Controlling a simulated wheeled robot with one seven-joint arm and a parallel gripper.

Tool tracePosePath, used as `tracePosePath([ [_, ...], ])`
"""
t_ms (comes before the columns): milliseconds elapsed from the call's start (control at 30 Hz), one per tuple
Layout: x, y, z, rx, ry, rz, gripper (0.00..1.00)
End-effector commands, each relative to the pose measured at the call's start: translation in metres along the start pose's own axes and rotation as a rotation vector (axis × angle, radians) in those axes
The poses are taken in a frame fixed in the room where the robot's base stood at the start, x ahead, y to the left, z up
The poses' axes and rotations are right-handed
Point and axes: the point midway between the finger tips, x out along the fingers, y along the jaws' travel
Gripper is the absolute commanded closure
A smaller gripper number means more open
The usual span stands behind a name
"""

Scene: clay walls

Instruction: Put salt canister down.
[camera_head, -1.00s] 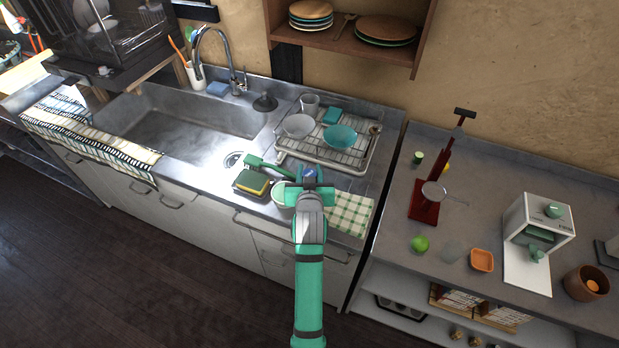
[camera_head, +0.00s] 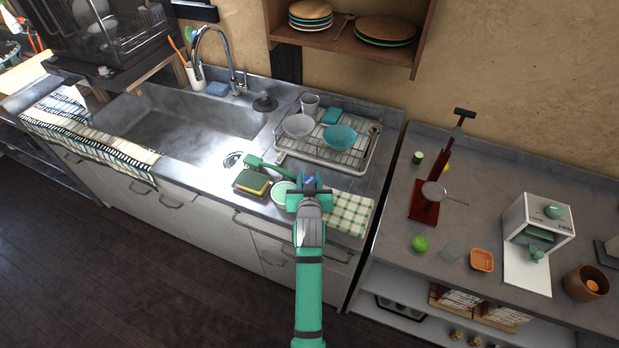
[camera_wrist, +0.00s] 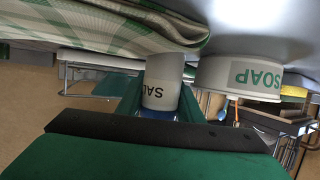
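The salt canister (camera_wrist: 161,82) is a small pale cylinder marked "SAL…", upside down in the wrist view. It sits between the green fingers of my gripper (camera_wrist: 161,104), which look closed against its sides.
A soap tin (camera_wrist: 240,76) stands close beside the canister; it also shows in the head view (camera_head: 283,193). A checkered cloth (camera_head: 348,214) lies to the right. A yellow-green sponge (camera_head: 251,182) lies left, a dish rack (camera_head: 350,160) behind.

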Motion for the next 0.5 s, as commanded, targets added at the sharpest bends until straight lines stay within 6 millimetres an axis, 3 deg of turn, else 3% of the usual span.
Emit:
tracePosePath([
  [33, 0.0002, 0.0002, 0.0023, 0.000, -0.004, 0.000, 0.55],
  [67, 0.0002, 0.0002, 0.0022, 0.000, -0.004, 0.000, 0.49],
  [500, -0.0048, 0.0000, -0.0030, 0.000, -0.003, 0.000, 0.49],
])
